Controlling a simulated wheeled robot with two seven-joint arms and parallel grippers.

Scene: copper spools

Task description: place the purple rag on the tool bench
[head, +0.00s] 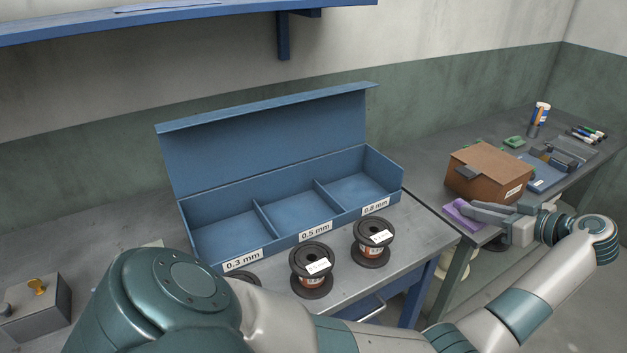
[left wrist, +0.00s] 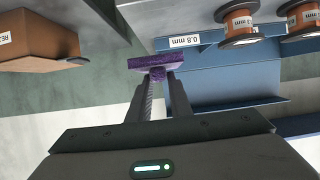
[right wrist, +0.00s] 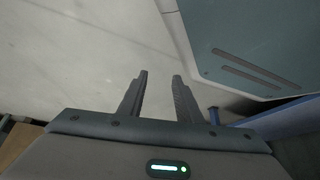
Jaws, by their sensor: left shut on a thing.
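I cannot tell whether the rag touches the bench top. My right gripper (right wrist: 160,78) is open and empty in the right wrist view, with pale floor beyond it. It is not seen in the head view.
The brown box (head: 486,173) stands close beside the rag. Behind it are a blue mat (head: 544,180), a can (head: 537,120) and markers (head: 590,133). On the left-hand table, a blue case (head: 270,135) with three compartments stands behind copper spools (head: 372,241). A grey box (head: 36,307) is at far left.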

